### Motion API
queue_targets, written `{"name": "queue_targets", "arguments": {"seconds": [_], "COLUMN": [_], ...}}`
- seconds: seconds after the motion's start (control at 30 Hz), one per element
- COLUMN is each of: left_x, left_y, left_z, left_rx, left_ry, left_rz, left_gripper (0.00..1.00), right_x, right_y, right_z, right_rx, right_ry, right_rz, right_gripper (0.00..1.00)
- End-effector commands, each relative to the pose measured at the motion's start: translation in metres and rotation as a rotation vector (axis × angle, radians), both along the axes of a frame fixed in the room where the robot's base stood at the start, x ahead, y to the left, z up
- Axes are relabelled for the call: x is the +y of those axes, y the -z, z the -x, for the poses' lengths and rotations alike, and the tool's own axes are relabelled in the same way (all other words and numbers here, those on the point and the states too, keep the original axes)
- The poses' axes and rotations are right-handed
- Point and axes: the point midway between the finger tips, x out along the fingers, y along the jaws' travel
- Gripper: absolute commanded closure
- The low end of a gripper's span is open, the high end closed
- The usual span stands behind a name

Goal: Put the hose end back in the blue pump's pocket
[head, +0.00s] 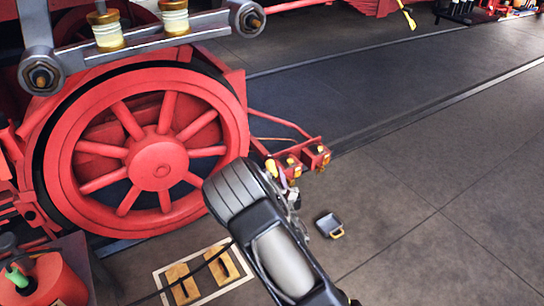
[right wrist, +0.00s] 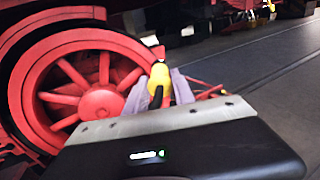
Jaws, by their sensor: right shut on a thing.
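My right gripper (head: 279,174) is in the middle of the head view, in front of the red wheel's right edge. In the right wrist view its two pale fingers (right wrist: 160,92) are closed on a yellow piece with a dark lower part, which looks like the hose end (right wrist: 159,74). The yellow piece stands up from between the fingers. In the head view it is small and mostly hidden by my arm. A thin black hose or cable (head: 216,257) runs along the floor at the bottom. I see no blue pump or pocket. My left gripper is not in view.
A large red spoked wheel (head: 160,165) with a grey rod (head: 150,43) fills the left. Red brackets (head: 300,160) stick out beside it. A red can (head: 58,281) stands bottom left. A small dark pan (head: 328,223) lies on the floor. The right floor is clear.

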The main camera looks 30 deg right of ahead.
Motion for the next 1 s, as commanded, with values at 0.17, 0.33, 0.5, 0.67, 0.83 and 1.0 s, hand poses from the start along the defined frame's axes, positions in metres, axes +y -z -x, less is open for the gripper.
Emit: {"name": "queue_targets", "arguments": {"seconds": [0.17, 0.33, 0.5, 0.67, 0.83, 1.0], "left_x": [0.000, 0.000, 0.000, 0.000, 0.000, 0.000], "left_y": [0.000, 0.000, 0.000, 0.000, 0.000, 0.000], "left_z": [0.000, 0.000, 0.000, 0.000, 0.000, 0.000], "left_rx": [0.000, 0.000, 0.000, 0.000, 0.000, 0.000], "left_ry": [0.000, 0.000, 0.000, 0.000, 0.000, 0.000], "left_rz": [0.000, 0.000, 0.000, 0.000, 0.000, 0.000], "left_gripper": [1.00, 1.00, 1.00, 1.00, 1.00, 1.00], "right_x": [0.014, 0.034, 0.076, 0.132, 0.171, 0.180], "right_y": [0.017, 0.005, -0.027, -0.060, -0.076, -0.078], "right_z": [0.020, 0.024, 0.018, 0.009, 0.006, 0.006], "right_rx": [0.005, 0.001, -0.003, -0.004, -0.001, 0.001], "right_ry": [0.025, -0.014, -0.118, -0.244, -0.329, -0.347], "right_rz": [0.005, 0.007, 0.009, 0.003, -0.002, -0.004], "right_gripper": [1.00, 1.00, 1.00, 1.00, 1.00, 1.00]}}
